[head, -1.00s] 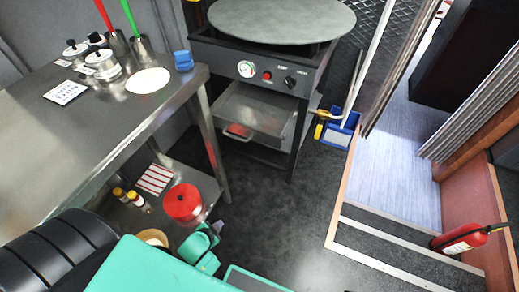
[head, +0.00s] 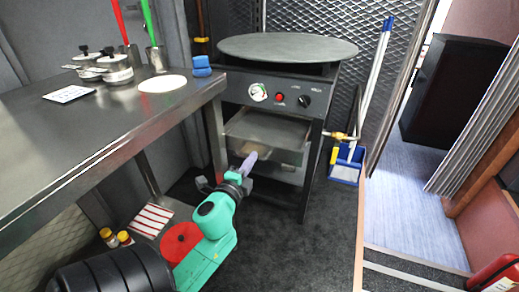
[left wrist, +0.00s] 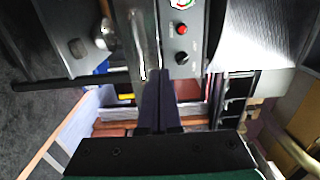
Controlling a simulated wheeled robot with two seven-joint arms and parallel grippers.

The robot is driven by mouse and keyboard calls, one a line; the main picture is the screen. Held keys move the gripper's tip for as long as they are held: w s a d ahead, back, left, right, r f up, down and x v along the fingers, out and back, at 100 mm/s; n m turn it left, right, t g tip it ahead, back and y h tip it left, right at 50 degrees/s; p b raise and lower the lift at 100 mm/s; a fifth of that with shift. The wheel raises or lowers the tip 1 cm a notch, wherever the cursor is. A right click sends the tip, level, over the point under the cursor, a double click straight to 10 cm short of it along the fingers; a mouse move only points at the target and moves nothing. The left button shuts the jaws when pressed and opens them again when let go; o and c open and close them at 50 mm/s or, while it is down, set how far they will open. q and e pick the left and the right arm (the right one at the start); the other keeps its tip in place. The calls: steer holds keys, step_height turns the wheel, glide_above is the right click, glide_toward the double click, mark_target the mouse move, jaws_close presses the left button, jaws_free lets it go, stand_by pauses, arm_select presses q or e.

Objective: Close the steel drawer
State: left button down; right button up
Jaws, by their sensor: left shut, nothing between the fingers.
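The steel drawer (head: 275,127) is under the round-topped cooking unit, below its knob panel. It appears partly pulled out, and I look down on its top. My left gripper (head: 251,160) is shut and empty, low at the front of the drawer. Its fingertips overlap the drawer front in the head view; whether they touch it I cannot tell. In the left wrist view the shut dark fingers (left wrist: 159,78) point at the unit, whose panel with a red button shows beside them. My right gripper is out of view.
A steel table (head: 110,110) with pots stands to the left, its leg close to my left arm. A blue dustpan (head: 346,166) is right of the unit. The dark floor in front is clear.

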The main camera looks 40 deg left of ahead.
mark_target(262, 144)
arm_select(q)
steer(key=x, duration=0.5)
steer(key=shift+w+a+f, duration=0.1)
steer(key=shift+w, duration=0.15)
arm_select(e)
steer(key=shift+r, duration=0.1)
arm_select(q)
steer(key=shift+w, duration=0.1)
